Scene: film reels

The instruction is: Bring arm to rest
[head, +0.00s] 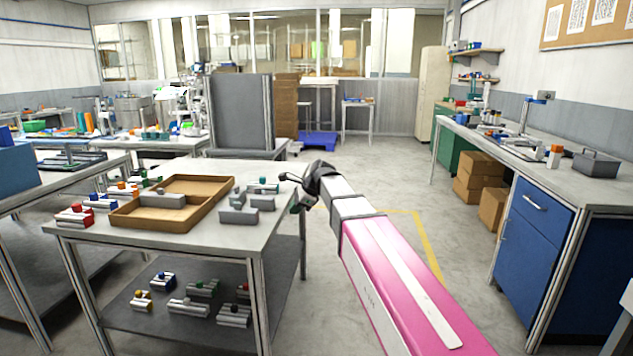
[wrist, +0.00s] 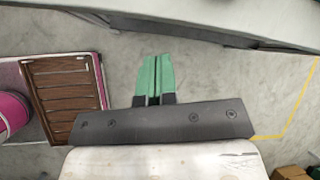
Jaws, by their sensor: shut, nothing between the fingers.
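My arm (head: 385,265), pink and white, reaches forward from the lower right in the head view. Its dark wrist end is beside the right edge of the near table (head: 285,212). My gripper shows in the wrist view (wrist: 153,78) as two green fingers side by side, shut with nothing between them. Below the fingers in that view is bare concrete floor. In the head view the fingers are mostly hidden by the wrist.
A brown divided tray (head: 122,222) and several grey blocks with coloured knobs stand on the near table. A blue cabinet bench (head: 535,218) stands at the right, with cardboard boxes (head: 480,172) beyond. The floor aisle (head: 400,185) between is clear.

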